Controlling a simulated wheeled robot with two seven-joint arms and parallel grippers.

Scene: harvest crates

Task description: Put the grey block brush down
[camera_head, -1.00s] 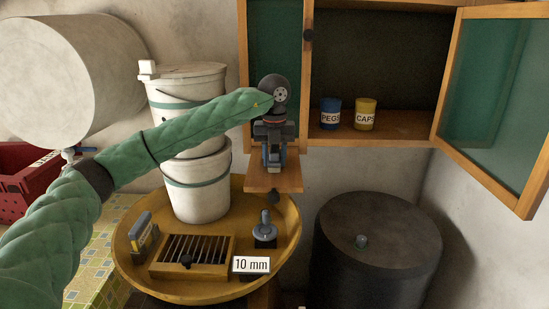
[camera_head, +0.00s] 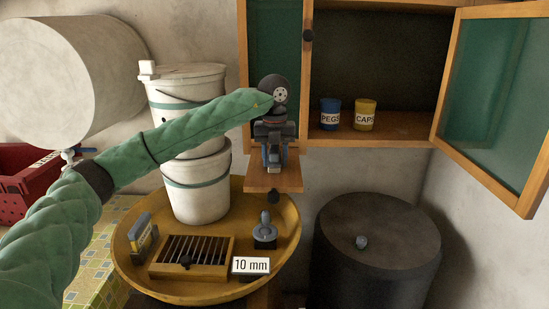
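My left gripper (camera_head: 273,157) points down at the end of my green-sleeved arm. It is in front of the cabinet, right above a small wooden ledge (camera_head: 287,181). Dark and bluish parts show around its fingertips. I cannot tell whether they belong to the gripper or to something between the fingers. I cannot make out the grey block brush for certain. A grey and yellow piece (camera_head: 144,238) stands at the left in the round yellow tray (camera_head: 190,298), apart from the gripper. My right gripper is not in view.
The tray also holds a slotted wooden box (camera_head: 192,254), a grey knobbed piece (camera_head: 265,234) and stacked white buckets (camera_head: 195,190). A "10 mm" label (camera_head: 251,265) is at its front. The cabinet holds a blue tin (camera_head: 330,114) and a yellow tin (camera_head: 365,115). A dark drum (camera_head: 380,225) stands right.

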